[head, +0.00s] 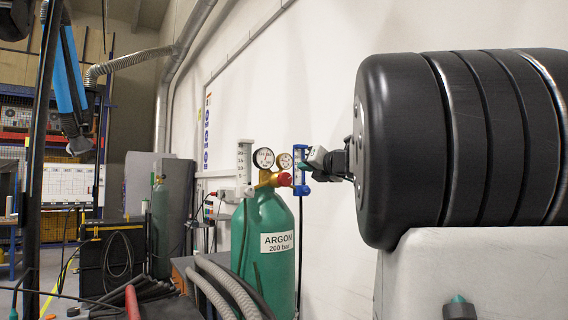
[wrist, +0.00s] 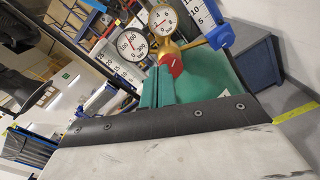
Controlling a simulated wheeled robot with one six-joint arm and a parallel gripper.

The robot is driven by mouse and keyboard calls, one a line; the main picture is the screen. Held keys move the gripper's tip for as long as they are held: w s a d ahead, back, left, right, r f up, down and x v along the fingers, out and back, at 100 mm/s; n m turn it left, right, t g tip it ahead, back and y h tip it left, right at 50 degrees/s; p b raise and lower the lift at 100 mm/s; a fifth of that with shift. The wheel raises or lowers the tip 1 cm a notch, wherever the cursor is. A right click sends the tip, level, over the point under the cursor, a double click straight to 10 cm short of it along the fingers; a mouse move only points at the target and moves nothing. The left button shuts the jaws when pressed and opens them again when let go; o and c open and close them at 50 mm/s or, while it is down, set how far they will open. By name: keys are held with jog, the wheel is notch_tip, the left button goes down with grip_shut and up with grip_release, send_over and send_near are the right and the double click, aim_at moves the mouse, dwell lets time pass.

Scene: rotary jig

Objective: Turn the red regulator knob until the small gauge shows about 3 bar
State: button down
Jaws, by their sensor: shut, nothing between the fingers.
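The red knob (head: 284,179) sits on the brass regulator of the green argon cylinder (head: 262,228). It also shows in the wrist view (wrist: 172,63), just beyond my fingertips. The small gauge (head: 285,160) is above the knob; in the wrist view (wrist: 163,21) its dial has low numbers such as 2 and 4, but I cannot read the needle surely. The other gauge (head: 263,158) is marked in hundreds in the wrist view (wrist: 131,44). My gripper (wrist: 158,75) is shut and empty, its teal fingers pointing at the knob. I cannot tell whether they touch it.
A clear tube with white scale (head: 244,165) stands left of the gauges. A blue-ended flowmeter (head: 300,187) is right of the knob, close to my gripper. Grey hoses (head: 222,285) run in front of the cylinder. A white wall (head: 330,70) is behind.

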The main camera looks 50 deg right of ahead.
jog(key=x, duration=0.7)
jog(key=shift+f, duration=0.2)
dwell(0.9)
jog(key=shift+s+d+f, duration=0.1)
jog(key=shift+d, duration=0.15)
jog(key=shift+s+d+f, duration=0.1)
jog(key=shift+d+f, duration=0.25)
jog(key=shift+d, duration=0.25)
jog(key=shift+r, duration=0.1)
jog(key=v, duration=0.6)
jog(key=shift+d+r, duration=0.2)
jog(key=shift+d, duration=0.05)
dwell(0.3)
